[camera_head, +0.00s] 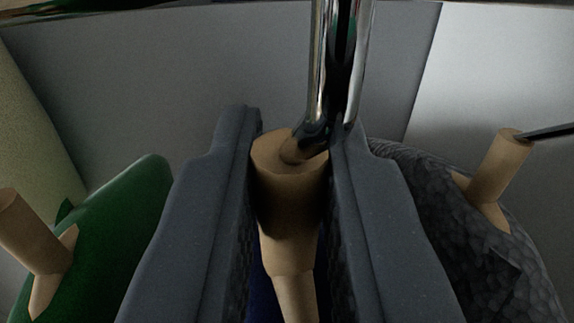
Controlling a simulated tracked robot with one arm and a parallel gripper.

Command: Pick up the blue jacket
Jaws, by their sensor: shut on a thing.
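My gripper (290,185) fills the middle of the view, its two grey fingers shut on the tan wooden top of a hanger (290,160). The hanger's shiny metal hook (338,60) rises from the wood between the fingertips and runs up out of the picture. Below the wood, a small strip of dark blue cloth, the blue jacket (262,300), shows between the fingers. The rest of the jacket is hidden by the fingers and the lower picture edge.
A green garment (110,230) on a wooden hanger (38,235) is close on the left. A dark grey patterned garment (500,265) on another wooden hanger (498,165) is close on the right. A grey panel (190,75) stands behind, and a dark edge crosses the top.

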